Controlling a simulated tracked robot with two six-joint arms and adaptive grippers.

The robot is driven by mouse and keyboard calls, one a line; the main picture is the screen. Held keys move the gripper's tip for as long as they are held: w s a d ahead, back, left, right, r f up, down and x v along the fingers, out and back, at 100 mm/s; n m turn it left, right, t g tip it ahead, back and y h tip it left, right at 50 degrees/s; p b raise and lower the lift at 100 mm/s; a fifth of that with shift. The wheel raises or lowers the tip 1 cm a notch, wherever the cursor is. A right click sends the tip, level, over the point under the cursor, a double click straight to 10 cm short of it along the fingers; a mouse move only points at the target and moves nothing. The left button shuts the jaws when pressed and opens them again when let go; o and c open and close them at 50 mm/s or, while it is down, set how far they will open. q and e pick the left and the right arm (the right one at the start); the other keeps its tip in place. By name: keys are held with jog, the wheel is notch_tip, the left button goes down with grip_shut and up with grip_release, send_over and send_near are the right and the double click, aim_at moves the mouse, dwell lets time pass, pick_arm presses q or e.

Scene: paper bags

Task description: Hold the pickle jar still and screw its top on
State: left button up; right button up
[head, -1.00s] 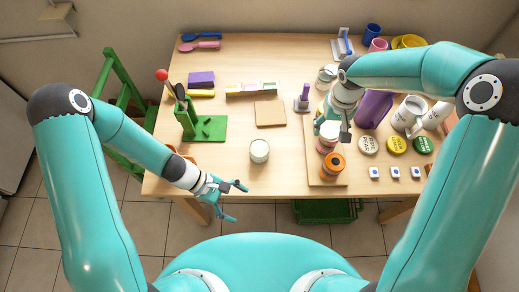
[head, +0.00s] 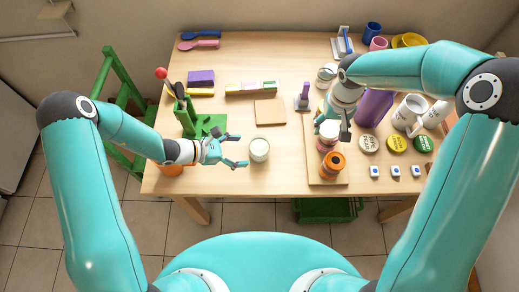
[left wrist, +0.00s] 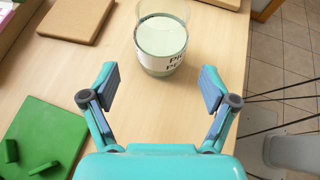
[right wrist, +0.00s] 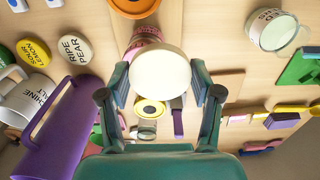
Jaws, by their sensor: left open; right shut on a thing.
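The pickle jar (head: 259,150) is a pale, open-topped glass jar with a white label, upright on the table. It also shows in the left wrist view (left wrist: 162,62), straight ahead between the fingers. My left gripper (head: 240,150) is open, just left of the jar and apart from it; its fingers point at the jar (left wrist: 158,90). My right gripper (head: 332,126) is shut on a cream round top (right wrist: 160,73), held above the right board, well to the right of the jar. The top's other face is hidden.
A pinkish jar (head: 326,145) and an orange-lidded jar (head: 333,162) stand on the right board near the held top. A green stand (head: 187,118) is left. The table between jar and board is clear.

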aim_at(252, 151)
pick_arm(q)
jog(key=b+x, duration=0.2)
jog(key=x, duration=0.3)
jog(key=shift+a+f+b, duration=0.1)
jog(key=shift+f+b, duration=0.05)
jog(key=shift+b, duration=0.2)
jog(key=shift+w+d+f+b, duration=0.2)
jog(key=shift+d+b, duration=0.2)
jog(key=shift+d, duration=0.25)
jog(key=shift+c, duration=0.3)
jog(key=c, duration=1.4)
jog(key=shift+o, duration=0.2)
